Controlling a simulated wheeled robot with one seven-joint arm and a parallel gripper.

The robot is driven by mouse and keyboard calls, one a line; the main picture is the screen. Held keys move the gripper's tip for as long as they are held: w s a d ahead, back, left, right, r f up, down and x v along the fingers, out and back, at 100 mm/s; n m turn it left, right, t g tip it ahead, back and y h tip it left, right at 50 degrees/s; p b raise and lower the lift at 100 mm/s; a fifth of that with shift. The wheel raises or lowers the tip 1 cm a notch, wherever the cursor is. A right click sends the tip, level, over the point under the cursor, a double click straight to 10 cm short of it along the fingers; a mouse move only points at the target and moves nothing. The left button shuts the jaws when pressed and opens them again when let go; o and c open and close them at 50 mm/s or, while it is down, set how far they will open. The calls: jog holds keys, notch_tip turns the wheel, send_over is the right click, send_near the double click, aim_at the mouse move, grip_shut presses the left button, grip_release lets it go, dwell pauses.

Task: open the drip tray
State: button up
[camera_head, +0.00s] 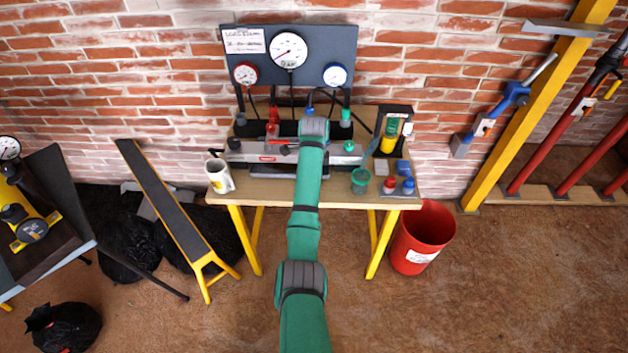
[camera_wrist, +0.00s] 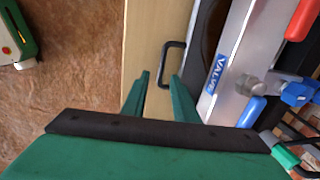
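In the wrist view a black U-shaped handle (camera_wrist: 166,64) stands out over the pale wooden bench top (camera_wrist: 145,30). It joins a dark, curved-edged part (camera_wrist: 205,42), which looks like the drip tray, beside the grey block marked VALVE (camera_wrist: 236,60). Most of that part is hidden under or behind the block. My gripper (camera_wrist: 159,77) is open and empty. Its two green fingers point toward the handle, with the tips just short of it; contact cannot be told. In the head view my green arm reaches over the bench and hides the handle and my gripper.
The bench (camera_head: 255,191) carries a mug (camera_head: 219,176), a green cup (camera_head: 360,180), small bottles (camera_head: 408,186) and a yellow-black device (camera_head: 391,131). A gauge panel (camera_head: 246,68) stands behind. A red bucket (camera_head: 422,238) is at right.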

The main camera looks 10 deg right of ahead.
jog(key=shift+w+d+f, duration=0.1)
jog(key=shift+w+f, duration=0.05)
jog(key=shift+f, duration=0.6)
jog(key=shift+c, duration=0.5)
grip_shut()
dwell(0.5)
